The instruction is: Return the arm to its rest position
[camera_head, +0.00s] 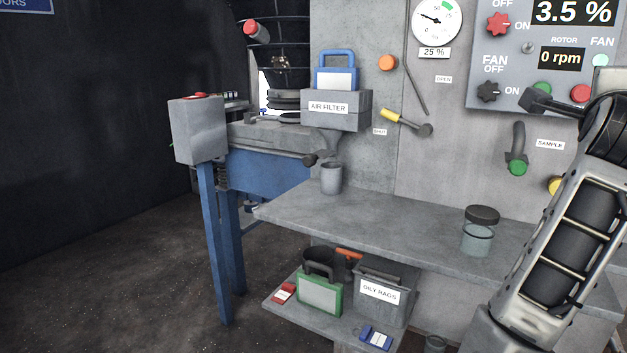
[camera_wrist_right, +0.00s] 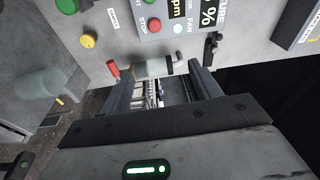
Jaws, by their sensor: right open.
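My right arm (camera_head: 560,235) comes up from the lower right in the head view, in front of the wall and the shelf's right end. I cannot make out its fingers there. In the right wrist view my right gripper (camera_wrist_right: 162,82) has its two dark fingers spread apart. I see nothing held between them. The control panel (camera_wrist_right: 185,30) lies beyond the fingertips, and it also shows in the head view (camera_head: 520,65). My left arm and gripper are not in view.
A grey shelf (camera_head: 375,208) bears a lidded jar (camera_head: 478,236) and a grey cup (camera_head: 331,178). Below are the oily rags bin (camera_head: 381,293) and a green-framed filter (camera_head: 319,294). A red-ended handle (camera_wrist_right: 113,68) sits near the gripper. Open floor (camera_head: 130,260) lies left.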

